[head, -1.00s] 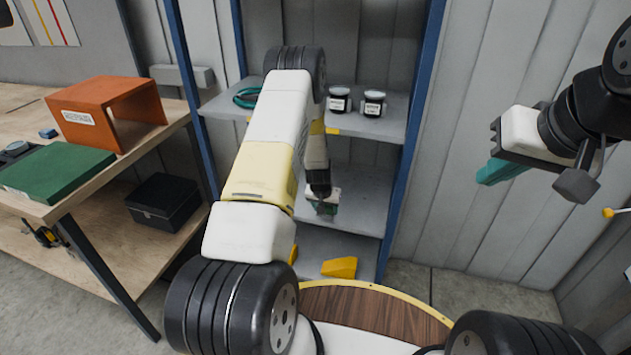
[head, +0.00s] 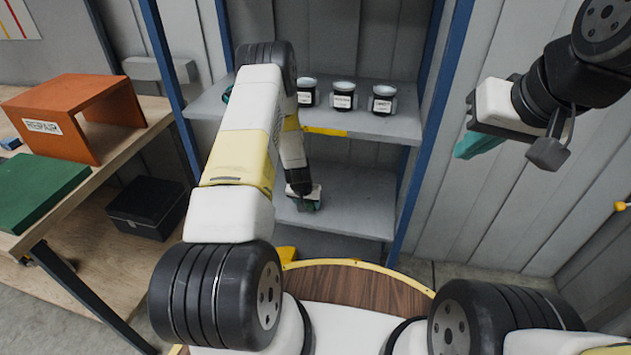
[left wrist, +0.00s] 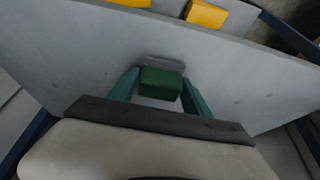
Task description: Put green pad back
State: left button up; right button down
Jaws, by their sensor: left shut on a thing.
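My left gripper (head: 308,203) is shut on a small dark green block, the green pad (left wrist: 162,83), which sits between its two teal fingers in the left wrist view. In the head view the gripper points down over the grey lower shelf (head: 355,205); the pad is mostly hidden there. Whether the pad touches the shelf I cannot tell. My right gripper (head: 478,145) hangs in the air at the right, away from the shelves; its teal fingers show side-on, so their gap cannot be judged.
Several labelled dark jars (head: 343,95) stand on the upper shelf above my left gripper. Blue posts (head: 430,125) flank the shelves. At left a bench holds an orange REPAIR stand (head: 75,115) and a green slab (head: 38,188); a black box (head: 147,207) is below. The lower shelf's right part is clear.

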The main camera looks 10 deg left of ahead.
pick_arm(q)
jog(key=shift+f, duration=0.1)
jog(key=o, duration=1.6)
jog(key=v, duration=1.2)
